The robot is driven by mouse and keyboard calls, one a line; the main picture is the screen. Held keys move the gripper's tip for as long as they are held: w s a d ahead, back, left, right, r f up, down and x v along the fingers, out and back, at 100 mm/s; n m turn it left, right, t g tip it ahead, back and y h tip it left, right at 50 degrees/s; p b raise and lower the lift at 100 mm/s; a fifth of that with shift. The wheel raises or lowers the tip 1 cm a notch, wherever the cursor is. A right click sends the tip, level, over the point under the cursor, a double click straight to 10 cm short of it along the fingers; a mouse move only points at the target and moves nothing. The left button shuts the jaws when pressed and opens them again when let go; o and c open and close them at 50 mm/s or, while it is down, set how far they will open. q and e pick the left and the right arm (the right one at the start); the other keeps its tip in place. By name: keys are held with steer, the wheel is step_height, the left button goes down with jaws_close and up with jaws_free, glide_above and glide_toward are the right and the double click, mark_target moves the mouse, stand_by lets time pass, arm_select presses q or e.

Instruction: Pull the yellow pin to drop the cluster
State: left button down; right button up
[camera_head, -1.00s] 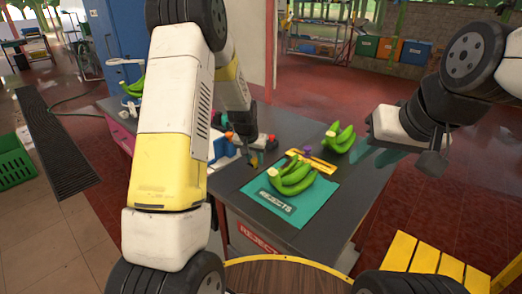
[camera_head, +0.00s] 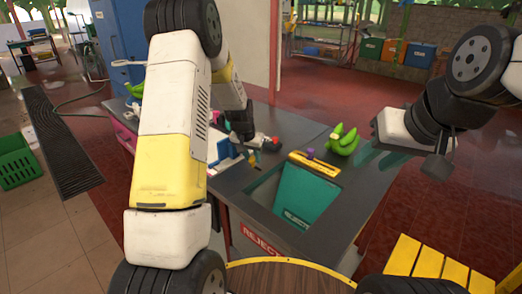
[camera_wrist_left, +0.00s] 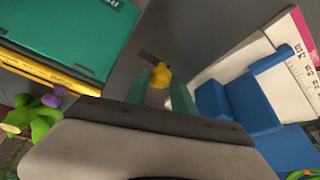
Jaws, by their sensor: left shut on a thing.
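The yellow pin (camera_wrist_left: 160,75) shows as a rounded yellow knob between the teal fingertips of my left gripper (camera_wrist_left: 155,92) in the left wrist view. My left gripper (camera_head: 250,155) is shut on it above the table, left of the hatch opening, in the head view. The teal reject flap (camera_head: 305,190) hangs tilted down in its rectangular opening and carries no cluster. The dropped cluster is out of sight. My right gripper (camera_head: 375,160) is empty and appears open, over the table's right side.
A blue block (camera_wrist_left: 235,105) stands close to my left gripper. A green crate (camera_head: 15,163) is on the floor at left.

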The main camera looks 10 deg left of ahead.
arm_select(q)
steer(key=c, duration=1.1)
jaws_free()
steer(key=shift+w+a, duration=0.15)
steer(key=shift+a, duration=0.15)
steer(key=shift+d, duration=0.1)
steer(key=v, duration=0.8)
steer(key=s+d+r+t, duration=0.1)
steer(key=s+r, duration=1.3)
steer(key=r, duration=0.1)
steer(key=shift+n+t+h, duration=0.4)
steer(key=shift+n+h, duration=0.2)
steer(key=shift+n, duration=0.2)
steer(key=s+r, duration=0.1)
steer(key=s, duration=0.5)
steer(key=s+d+r, duration=0.1)
steer(key=s, duration=0.5)
steer(key=s+d+r, duration=0.1)
steer(key=s, duration=0.5)
steer(key=shift+s+r, duration=0.2)
steer(key=shift+r, duration=0.2)
